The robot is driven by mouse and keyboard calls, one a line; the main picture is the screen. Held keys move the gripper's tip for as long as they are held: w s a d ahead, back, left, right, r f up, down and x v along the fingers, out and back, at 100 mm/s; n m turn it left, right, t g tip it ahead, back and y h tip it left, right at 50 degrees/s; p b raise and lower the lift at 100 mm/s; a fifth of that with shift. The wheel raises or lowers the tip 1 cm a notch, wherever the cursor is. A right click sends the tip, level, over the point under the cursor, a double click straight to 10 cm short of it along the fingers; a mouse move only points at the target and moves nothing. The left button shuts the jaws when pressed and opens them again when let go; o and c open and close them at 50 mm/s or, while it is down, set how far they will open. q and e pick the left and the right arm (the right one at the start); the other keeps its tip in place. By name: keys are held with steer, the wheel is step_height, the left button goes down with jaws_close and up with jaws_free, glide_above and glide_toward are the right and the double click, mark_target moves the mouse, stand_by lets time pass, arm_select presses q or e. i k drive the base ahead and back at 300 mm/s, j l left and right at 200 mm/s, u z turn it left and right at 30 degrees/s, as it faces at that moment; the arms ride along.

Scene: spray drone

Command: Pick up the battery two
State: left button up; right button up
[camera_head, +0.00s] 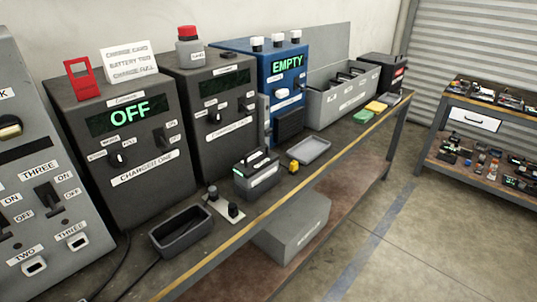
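A white card (129,62) on top of charger one (143,197) mentions battery two. Neither of my grippers is in view.
Charger one shows OFF; a blue unit (268,72) shows EMPTY. An empty black tray (181,231), a socket plate (226,206) and a grey tray (310,151) lie along the bench front (278,195). A grey box (290,235) sits below. Floor at right is clear.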

mark_target(261, 163)
steer(key=i+l+u, duration=0.15)
steer(key=l, duration=0.2)
steer(key=i+l+u, duration=0.15)
steer(key=l, duration=0.25)
steer(key=i+l+u, duration=0.15)
steer(key=l, duration=0.2)
steer(key=i+l+u, duration=0.15)
steer(key=l, duration=0.25)
steer(key=k, duration=0.05)
